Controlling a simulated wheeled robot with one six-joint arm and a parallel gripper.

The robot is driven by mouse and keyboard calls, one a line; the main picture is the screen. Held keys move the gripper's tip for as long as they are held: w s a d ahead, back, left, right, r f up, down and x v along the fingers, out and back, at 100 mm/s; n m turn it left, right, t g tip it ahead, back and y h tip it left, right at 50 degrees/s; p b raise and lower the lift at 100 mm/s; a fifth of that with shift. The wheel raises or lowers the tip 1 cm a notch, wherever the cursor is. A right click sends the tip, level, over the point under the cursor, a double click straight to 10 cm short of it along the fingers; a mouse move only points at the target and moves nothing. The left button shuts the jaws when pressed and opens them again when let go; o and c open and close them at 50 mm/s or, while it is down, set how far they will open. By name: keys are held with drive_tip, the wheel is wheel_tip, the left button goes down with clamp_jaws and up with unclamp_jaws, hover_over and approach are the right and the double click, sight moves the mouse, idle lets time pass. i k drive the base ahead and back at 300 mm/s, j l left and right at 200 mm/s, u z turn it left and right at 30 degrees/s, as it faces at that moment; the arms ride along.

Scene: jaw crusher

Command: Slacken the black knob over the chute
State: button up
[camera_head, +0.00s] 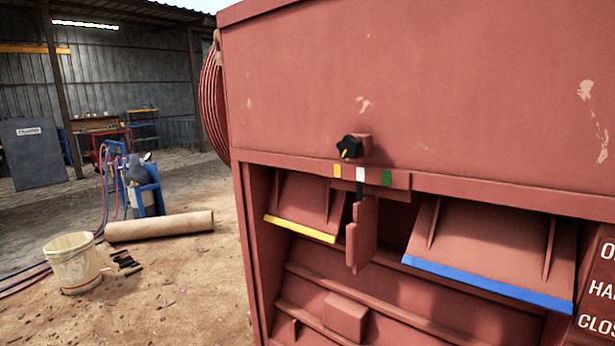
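Under the ledge a red lever plate (362,233) hangs between a yellow-edged flap (300,205) and a blue-edged flap (485,250). These flaps stand over the recessed chute opening. My gripper is not in view.
A white bucket (74,264), a brown roll (160,226) and a blue cart with gas bottles and hoses (145,188) stand on the dirt floor at left. A lettered sign (600,290) is at the right edge. The space before the knob looks clear.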

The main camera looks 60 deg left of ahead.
sight(348, 147)
drive_tip(key=k+u, duration=0.1)
drive_tip(key=u, duration=1)
